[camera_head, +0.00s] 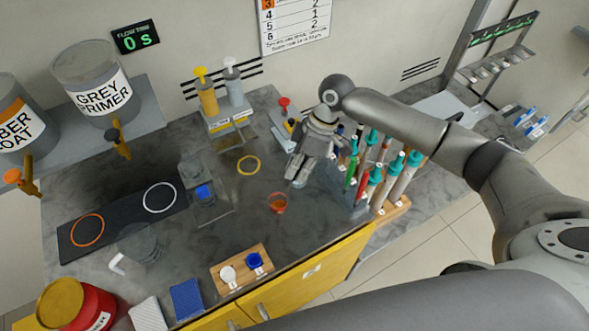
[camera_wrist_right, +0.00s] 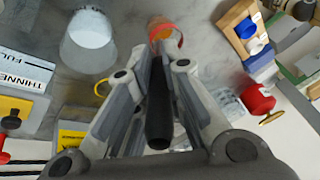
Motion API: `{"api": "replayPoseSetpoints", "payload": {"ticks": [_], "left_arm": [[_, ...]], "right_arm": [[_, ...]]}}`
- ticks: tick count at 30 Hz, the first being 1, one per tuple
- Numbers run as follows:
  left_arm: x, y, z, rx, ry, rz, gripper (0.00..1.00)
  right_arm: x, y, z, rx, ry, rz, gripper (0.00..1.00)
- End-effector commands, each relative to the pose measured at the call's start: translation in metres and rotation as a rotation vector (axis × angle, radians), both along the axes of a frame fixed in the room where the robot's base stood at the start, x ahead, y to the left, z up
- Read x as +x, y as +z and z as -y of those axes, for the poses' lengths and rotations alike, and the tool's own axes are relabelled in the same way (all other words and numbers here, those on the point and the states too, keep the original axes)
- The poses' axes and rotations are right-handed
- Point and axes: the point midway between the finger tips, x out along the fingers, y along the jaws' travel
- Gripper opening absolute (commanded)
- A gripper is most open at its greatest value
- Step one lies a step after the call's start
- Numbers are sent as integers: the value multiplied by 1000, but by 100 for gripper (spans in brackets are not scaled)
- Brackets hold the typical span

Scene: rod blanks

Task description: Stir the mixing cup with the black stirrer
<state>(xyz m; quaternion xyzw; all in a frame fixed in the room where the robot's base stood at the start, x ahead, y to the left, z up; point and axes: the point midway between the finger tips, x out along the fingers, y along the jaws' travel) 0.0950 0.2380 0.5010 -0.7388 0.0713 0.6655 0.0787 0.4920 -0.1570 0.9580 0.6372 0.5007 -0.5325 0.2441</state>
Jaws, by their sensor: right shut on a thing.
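A small cup with orange contents (camera_head: 278,203), which looks like the mixing cup, stands on the grey counter. It also shows in the wrist view (camera_wrist_right: 164,36), at the top centre. My right gripper (camera_head: 298,178) is above the counter, behind and slightly right of the cup in the head view. It is shut on the black stirrer (camera_wrist_right: 159,112), which lies between the fingers in the wrist view. The stirrer's far end points toward the cup; whether it is inside cannot be told. In the head view the stirrer is not distinguishable. My left gripper is not in view.
A rack of several coloured tools (camera_head: 372,178) stands close right of the gripper. A wooden holder with white and blue cups (camera_head: 243,279) is in front. A clear container (camera_head: 140,243) and black ring mat (camera_head: 125,217) are at left. A red can (camera_head: 76,308) stands front left.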

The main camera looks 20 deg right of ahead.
Motion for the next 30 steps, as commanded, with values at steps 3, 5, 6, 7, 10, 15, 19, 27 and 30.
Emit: {"api": "replayPoseSetpoints", "payload": {"ticks": [3, 5, 6, 7, 10, 15, 19, 27, 30], "left_arm": [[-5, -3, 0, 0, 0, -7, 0], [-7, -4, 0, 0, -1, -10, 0], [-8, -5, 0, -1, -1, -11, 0], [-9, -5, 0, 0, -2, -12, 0], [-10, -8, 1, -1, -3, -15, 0], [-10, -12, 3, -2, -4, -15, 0], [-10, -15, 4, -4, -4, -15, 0], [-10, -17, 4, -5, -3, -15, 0], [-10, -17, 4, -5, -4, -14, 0]], "right_arm": [[-2, -10, -5, 2, 2, -3, 0], [-2, -14, -8, 3, 2, -3, 0], [-2, -17, -9, 3, 2, -3, 0], [-2, -19, -10, 2, 2, -2, 0], [-3, -27, -13, 2, 2, -2, 0], [-4, -40, -18, 3, 1, -3, 0], [-4, -48, -22, 2, 2, -2, 0], [-5, -55, -25, 2, 1, -1, 0], [-5, -55, -25, 2, 1, -1, 0]]}}
